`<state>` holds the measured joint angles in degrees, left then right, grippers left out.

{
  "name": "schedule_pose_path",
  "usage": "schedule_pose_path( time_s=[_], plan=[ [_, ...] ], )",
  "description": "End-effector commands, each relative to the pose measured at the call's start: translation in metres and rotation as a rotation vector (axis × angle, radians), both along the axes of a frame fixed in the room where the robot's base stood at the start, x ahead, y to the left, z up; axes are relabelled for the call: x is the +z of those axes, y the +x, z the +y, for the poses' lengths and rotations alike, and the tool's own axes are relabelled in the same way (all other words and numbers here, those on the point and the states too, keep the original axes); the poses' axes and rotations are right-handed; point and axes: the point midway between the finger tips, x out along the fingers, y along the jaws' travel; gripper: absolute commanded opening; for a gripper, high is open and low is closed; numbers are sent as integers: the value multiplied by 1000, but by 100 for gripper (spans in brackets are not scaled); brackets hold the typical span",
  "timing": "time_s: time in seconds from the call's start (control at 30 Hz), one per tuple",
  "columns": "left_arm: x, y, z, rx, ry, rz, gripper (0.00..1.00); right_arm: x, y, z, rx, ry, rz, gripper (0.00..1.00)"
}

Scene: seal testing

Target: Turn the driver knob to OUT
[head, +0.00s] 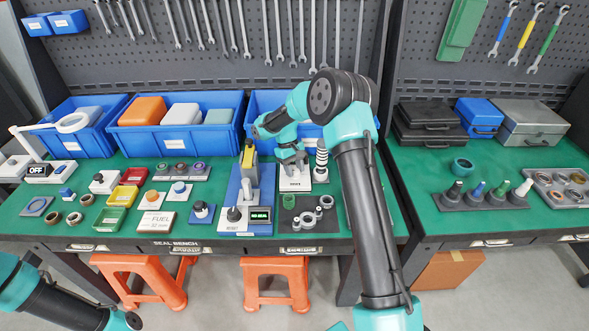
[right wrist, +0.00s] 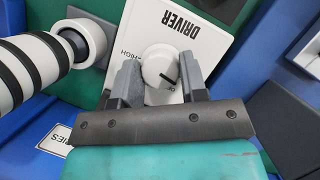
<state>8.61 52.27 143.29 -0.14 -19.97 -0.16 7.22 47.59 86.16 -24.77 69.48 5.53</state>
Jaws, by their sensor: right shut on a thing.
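The driver box (head: 296,183) is a white block near the back of the green bench, labelled DRIVER in the right wrist view (right wrist: 184,22). Its round white knob (right wrist: 158,62) has a black pointer mark facing the lower right of that view. HIGH is printed to the left of the knob; another label, partly hidden by a finger, begins with O. My right gripper (right wrist: 157,72) is shut on the knob, one finger on each side. In the head view the right gripper (head: 292,160) comes down over the box and hides the knob. Only links of my left arm show, at lower left.
A black-and-white ringed post (head: 321,160) stands close beside the driver box. A blue tester with a green display (head: 260,215) is to the left. A dark tray of rings (head: 304,222) lies in front. Blue bins (head: 178,137) line the back.

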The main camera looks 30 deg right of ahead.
Motion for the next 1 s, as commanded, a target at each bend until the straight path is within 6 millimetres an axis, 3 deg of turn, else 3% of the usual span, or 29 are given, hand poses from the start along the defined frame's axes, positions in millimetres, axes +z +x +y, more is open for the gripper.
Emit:
schedule_pose_path(
  time_s=[0.47, 0.5, 0.7, 0.77, 1.0],
  plan=[
    [0, 0, 0, 0, 0, 0, 43, 1, 0, 0, 28, 0, -1, 16],
    [0, 0, 0, 0, 0, 0, 43, 1, 0, 0, 27, 0, -1, 41],
    [0, 0, 0, 0, 0, 0, 43, 0, 0, 0, 27, 0, -1, 60],
    [0, 0, 0, 0, 0, 0, 43, 0, 0, 0, 27, 0, -1, 64],
    [0, 0, 0, 0, 0, 0, 43, 1, 0, 0, 26, 0, -1, 64]
  ],
)
